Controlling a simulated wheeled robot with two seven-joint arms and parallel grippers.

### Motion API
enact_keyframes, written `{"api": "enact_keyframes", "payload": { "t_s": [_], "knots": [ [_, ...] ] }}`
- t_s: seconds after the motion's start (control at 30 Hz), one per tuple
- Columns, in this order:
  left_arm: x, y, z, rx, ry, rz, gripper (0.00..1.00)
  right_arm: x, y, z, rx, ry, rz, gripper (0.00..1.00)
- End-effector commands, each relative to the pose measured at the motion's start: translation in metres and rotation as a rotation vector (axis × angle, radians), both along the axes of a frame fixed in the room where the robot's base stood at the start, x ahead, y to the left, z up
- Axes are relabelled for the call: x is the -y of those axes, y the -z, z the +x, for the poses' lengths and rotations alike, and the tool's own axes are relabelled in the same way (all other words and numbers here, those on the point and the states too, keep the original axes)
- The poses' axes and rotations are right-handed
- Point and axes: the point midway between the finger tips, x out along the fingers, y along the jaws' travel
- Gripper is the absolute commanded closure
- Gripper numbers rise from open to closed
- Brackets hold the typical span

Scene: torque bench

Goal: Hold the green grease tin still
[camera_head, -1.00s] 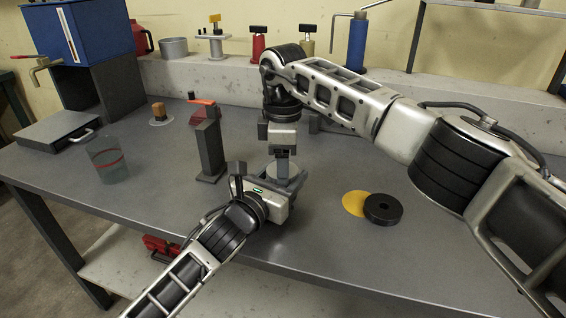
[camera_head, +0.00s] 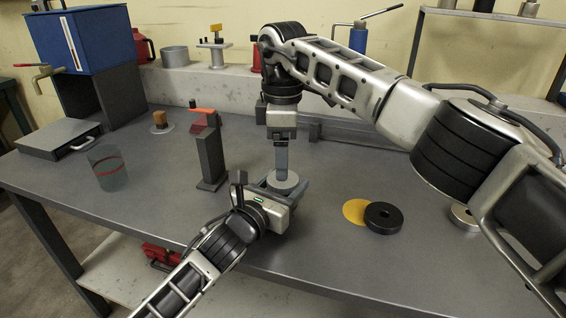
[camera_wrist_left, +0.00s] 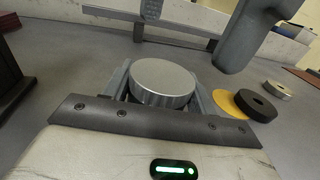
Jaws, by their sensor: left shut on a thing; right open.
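A round tin with a ribbed silver lid (camera_wrist_left: 163,82) sits between the jaws of my left gripper (camera_wrist_left: 163,88) in the left wrist view. No green shows on it; its side is mostly hidden by the gripper. In the head view the lid (camera_head: 283,182) is a pale disc near the middle of the bench, with my left gripper (camera_head: 284,187) shut around it from the front. My right gripper (camera_head: 282,170) is open, pointing down above the lid. In the left wrist view its fingers show beyond the tin, apart from the lid.
A black ring (camera_head: 383,217) and a yellow disc (camera_head: 354,210) lie to the right, with a silver piece (camera_head: 463,217) further right. A grey post with a red top (camera_head: 208,150) stands close on the left. A clear glass (camera_head: 108,168) stands further left.

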Motion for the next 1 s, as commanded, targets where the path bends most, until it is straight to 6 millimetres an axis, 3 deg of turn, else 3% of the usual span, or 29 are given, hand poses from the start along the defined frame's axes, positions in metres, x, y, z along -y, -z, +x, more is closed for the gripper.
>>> {"api": "enact_keyframes", "payload": {
  "t_s": [0.13,0.17,0.23,0.53,0.67,1.0],
  "knots": [
    [0.000,0.002,0.000,-0.003,-0.001,0.002,1.00,0.000,0.002,0.000,-0.002,0.001,-0.001,0.21],
    [0.000,0.001,0.000,-0.003,-0.001,0.002,0.35,0.000,0.002,0.000,-0.002,0.002,-0.001,0.21],
    [0.000,0.001,0.000,-0.002,-0.001,0.001,0.18,0.000,0.002,0.000,-0.002,0.002,-0.001,0.21],
    [-0.001,-0.001,-0.001,0.002,0.000,-0.001,0.18,0.001,0.003,0.000,-0.002,0.003,-0.002,0.21],
    [-0.007,0.000,-0.010,0.003,0.000,0.002,0.18,0.001,0.001,0.000,-0.002,0.003,-0.002,0.21],
    [-0.046,0.000,-0.077,0.000,0.000,0.004,0.18,0.001,-0.002,0.000,-0.002,0.003,-0.002,0.21]
  ]
}}
